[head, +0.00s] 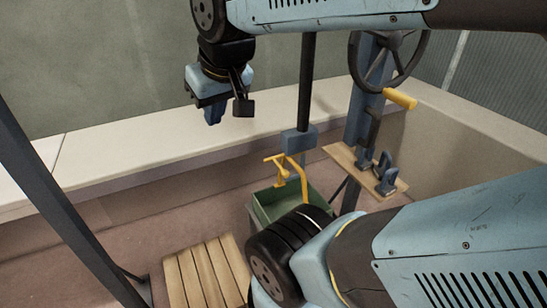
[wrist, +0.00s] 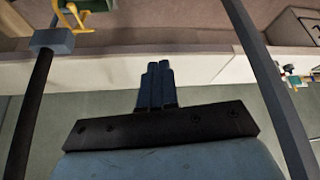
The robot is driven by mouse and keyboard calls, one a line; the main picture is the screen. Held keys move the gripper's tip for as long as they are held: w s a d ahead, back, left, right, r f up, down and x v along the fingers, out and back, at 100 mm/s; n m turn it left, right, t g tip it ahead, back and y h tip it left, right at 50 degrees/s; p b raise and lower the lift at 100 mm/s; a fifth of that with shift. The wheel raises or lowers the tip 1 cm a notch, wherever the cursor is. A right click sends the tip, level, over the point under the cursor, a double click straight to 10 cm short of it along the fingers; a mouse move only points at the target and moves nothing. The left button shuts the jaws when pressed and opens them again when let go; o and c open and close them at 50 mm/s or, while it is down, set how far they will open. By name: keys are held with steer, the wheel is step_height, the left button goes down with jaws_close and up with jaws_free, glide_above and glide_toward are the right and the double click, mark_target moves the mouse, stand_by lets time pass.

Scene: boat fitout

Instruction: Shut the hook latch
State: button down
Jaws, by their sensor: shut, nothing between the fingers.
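A narrow wooden board (head: 352,164) on a blue-grey upright post (head: 358,115) carries small dark blue-grey fittings (head: 386,174), which look like the latch parts. They are too small to tell whether the hook is engaged. My gripper (head: 213,117) is at the upper left in the head view, well to the left of the board and above the pale ledge, pointing down. In the wrist view its dark blue fingers (wrist: 155,84) are together and empty. The board and its fittings do not show clearly in the wrist view.
A dark pole with a blue-grey block (head: 299,140) stands between my gripper and the board. A green bin (head: 262,207) with a yellow T-handled piece (head: 281,167) is below. A handwheel (head: 378,68) with a yellow handle (head: 400,99) is above the board. A slatted wooden pallet (head: 205,272) lies on the floor.

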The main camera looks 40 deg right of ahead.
steer(key=w+d+f+m+g+y, duration=0.1)
steer(key=w+d+f+g, duration=0.1)
steer(key=w+d+f, duration=0.35)
steer(key=w+d+f+g, duration=0.2)
steer(key=w+d, duration=0.4)
steer(key=d, duration=0.4)
steer(key=s+d+f+m+y, duration=0.1)
steer(key=d+f, duration=0.6)
steer(key=d, duration=0.3)
steer(key=s+d+f+y, duration=0.1)
steer(key=d+f+y, duration=0.1)
steer(key=d+f, duration=0.6)
steer(key=d, duration=0.2)
steer(key=shift+s+d+m, duration=0.3)
steer(key=shift+s+m, duration=0.05)
steer(key=shift+m, duration=0.05)
steer(key=x, duration=1.4)
steer(key=shift+a, duration=0.15)
